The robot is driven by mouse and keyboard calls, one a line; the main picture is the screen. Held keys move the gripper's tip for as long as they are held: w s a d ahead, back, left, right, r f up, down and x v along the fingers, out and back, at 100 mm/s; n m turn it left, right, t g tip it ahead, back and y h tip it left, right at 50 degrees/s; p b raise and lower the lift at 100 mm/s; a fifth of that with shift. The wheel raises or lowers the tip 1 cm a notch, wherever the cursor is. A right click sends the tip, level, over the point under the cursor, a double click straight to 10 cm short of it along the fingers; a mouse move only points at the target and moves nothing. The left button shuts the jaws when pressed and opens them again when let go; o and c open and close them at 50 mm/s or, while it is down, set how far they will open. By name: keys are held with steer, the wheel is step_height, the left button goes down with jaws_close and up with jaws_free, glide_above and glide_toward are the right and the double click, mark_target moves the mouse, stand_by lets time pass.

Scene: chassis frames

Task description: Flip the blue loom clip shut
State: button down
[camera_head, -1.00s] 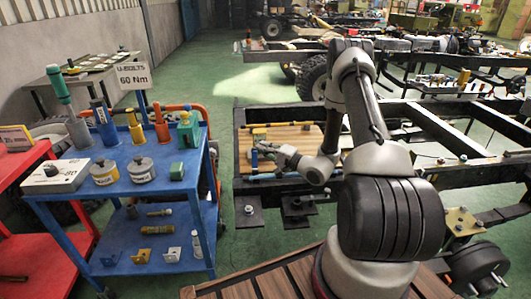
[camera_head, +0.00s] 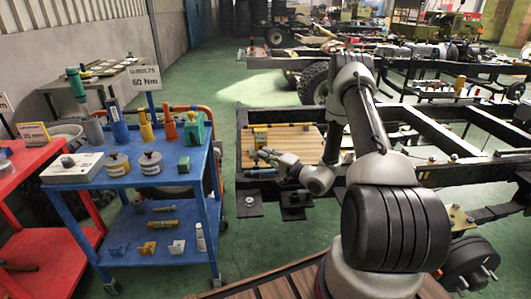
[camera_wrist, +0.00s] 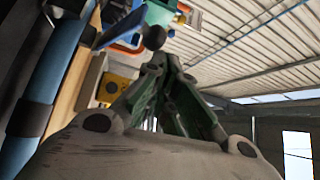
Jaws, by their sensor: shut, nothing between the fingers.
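A blue tube with dark bands (camera_wrist: 52,75) runs up the left of the wrist view. It also shows along the near edge of the wooden panel in the head view (camera_head: 262,173). A blue flat piece (camera_wrist: 119,27), perhaps the clip's flap, sticks out at a slant near the top of the wrist view, beside a dark round knob (camera_wrist: 154,37). I cannot tell whether it touches my fingers. My gripper (camera_wrist: 156,66) is shut and empty, its fingertips just below the knob. In the head view my gripper (camera_head: 264,154) is over the panel's near left part; the clip is not clear there.
A yellow block (camera_head: 260,136) stands on the wooden panel (camera_head: 302,140), close behind my gripper; it shows in the wrist view too (camera_wrist: 112,88). Dark chassis rails (camera_head: 435,130) lie to the right. A blue trolley (camera_head: 140,226) with tools stands left, across a floor gap.

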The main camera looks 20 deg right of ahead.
steer(key=shift+s+a+f, duration=0.15)
steer(key=shift+s+f, duration=0.1)
steer(key=shift+s, duration=0.2)
steer(key=v, duration=1.2)
steer(key=shift+w, duration=0.15)
